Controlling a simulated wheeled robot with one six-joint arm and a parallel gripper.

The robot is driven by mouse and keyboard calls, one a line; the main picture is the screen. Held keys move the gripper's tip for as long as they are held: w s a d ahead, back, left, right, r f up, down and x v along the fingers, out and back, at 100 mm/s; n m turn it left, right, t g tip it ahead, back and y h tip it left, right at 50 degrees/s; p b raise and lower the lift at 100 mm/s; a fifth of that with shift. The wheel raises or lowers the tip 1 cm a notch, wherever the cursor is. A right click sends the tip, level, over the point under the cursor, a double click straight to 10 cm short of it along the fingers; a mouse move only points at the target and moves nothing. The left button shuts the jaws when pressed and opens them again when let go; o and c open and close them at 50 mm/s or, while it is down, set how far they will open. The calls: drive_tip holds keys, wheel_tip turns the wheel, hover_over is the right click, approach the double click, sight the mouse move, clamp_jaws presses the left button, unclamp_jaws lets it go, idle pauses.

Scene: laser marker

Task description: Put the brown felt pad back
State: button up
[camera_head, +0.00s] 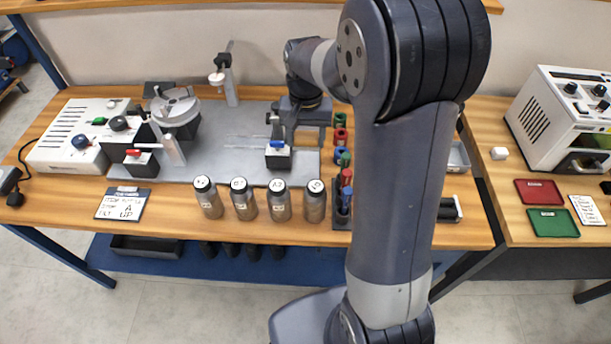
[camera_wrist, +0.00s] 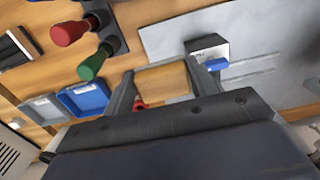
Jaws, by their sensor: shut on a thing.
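My gripper (camera_head: 298,135) hangs over the right end of the grey plate (camera_head: 225,135), close to a black block with a blue lever (camera_head: 278,157). In the wrist view its two fingers (camera_wrist: 163,85) stand on either side of a flat tan-brown piece, which looks like the brown felt pad (camera_wrist: 163,80). The fingers are shut on it. The pad cannot be made out in the head view. The blue-levered block (camera_wrist: 208,52) also shows in the wrist view, to the right of the fingers.
A black rack with red, green and blue-topped pieces (camera_head: 341,155) stands right of the plate, partly behind my arm. A white machine (camera_head: 70,135) is at left. A blue tray (camera_wrist: 85,97) shows in the wrist view.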

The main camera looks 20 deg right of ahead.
sight(306, 177)
wheel_tip(306, 177, down, 12)
drive_tip(key=shift+s+r, duration=0.1)
idle(0.5)
drive_tip(key=shift+f, duration=0.25)
drive_tip(key=o, duration=1)
drive_tip(key=shift+c, duration=0.2)
drive_tip(key=shift+r, duration=0.15)
wheel_tip(306, 177, up, 12)
drive_tip(key=shift+r, duration=0.1)
